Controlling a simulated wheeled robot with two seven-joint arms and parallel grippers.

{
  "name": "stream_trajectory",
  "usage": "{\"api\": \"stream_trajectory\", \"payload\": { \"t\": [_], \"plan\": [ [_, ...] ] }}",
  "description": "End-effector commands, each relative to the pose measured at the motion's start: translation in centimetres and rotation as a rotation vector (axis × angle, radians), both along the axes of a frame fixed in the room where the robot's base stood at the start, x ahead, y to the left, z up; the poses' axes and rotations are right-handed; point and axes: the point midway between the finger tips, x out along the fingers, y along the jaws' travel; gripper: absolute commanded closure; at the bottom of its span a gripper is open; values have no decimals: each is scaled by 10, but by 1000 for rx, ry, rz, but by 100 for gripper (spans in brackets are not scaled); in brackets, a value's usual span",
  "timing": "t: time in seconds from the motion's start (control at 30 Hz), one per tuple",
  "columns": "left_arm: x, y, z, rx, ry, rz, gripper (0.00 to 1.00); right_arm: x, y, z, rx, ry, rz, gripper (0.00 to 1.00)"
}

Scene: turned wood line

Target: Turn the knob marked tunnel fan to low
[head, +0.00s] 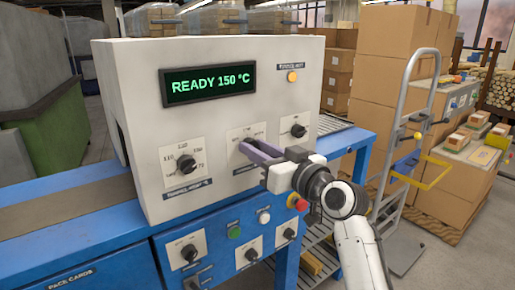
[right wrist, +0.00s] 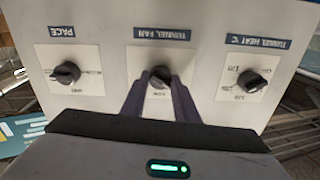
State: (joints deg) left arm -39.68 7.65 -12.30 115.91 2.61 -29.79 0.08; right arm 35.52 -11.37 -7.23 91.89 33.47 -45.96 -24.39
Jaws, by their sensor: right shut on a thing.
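The tunnel fan knob (right wrist: 158,76) is a dark round knob on a white plate, shown upside down in the right wrist view under the label TUNNEL FAN. A small mark at the lower edge of the plate appears to read low; which mark the knob points at is hard to tell. My right gripper (right wrist: 156,88) has its two purple fingers on either side of the knob and is shut on it. In the head view my right gripper (head: 254,149) reaches the middle plate (head: 236,135) from the right and hides the knob. My left gripper is not in view.
The tunnel heat knob (head: 184,165) and the pace knob (head: 298,130) flank the gripped one on the white machine (head: 130,85). Its display (head: 208,85) reads READY 150 °C. Below are more knobs and a red button (head: 297,202). A hand truck (head: 405,130) and cartons stand right.

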Motion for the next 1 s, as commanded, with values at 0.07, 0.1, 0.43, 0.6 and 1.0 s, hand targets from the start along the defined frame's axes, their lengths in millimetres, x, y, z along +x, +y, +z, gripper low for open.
{"api": "stream_trajectory", "payload": {
  "t": [0.07, 0.1, 0.43, 0.6, 1.0],
  "plan": [
    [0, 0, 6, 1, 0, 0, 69, 0, 0, 1, 19, 18, 0, 95],
    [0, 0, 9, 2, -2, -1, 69, 0, 0, 1, 33, 29, 0, 95],
    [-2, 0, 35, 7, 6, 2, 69, 0, 0, 4, 236, 177, 0, 95],
    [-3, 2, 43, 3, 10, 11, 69, 1, 0, 3, 366, 272, 0, 95],
    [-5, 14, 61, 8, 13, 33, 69, 1, -1, 1, 649, 475, -1, 95]
  ]
}}
